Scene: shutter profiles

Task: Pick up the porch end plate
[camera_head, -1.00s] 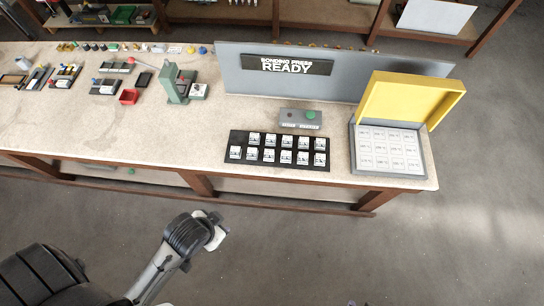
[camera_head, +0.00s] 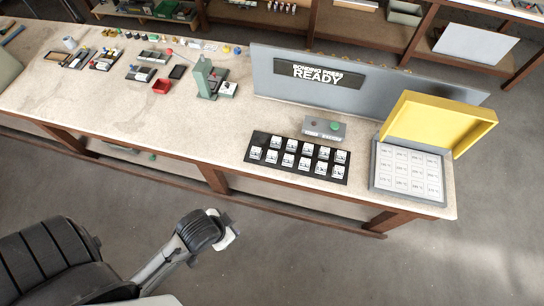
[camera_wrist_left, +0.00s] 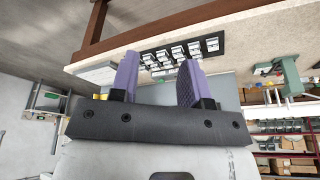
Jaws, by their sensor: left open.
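A black tray (camera_head: 297,158) with two rows of small white-and-dark parts lies on the bench, left of the yellow-lidded box. I cannot tell by sight which part is the porch end plate. My left gripper (camera_head: 228,240) hangs over the floor in front of the bench, well apart from the tray. In the left wrist view my left gripper (camera_wrist_left: 158,80) shows two purple fingers spread apart with nothing between them. The tray (camera_wrist_left: 213,44) shows there beyond the fingers. My right gripper is in neither view.
A grey box (camera_head: 409,198) with a raised yellow lid (camera_head: 437,124) stands at the bench's right end. A grey control box (camera_head: 324,128) sits behind the tray. A grey panel reading "BONDING PRESS READY" (camera_head: 317,75) stands behind. A green press (camera_head: 204,78) is farther left. The bench's front middle is bare.

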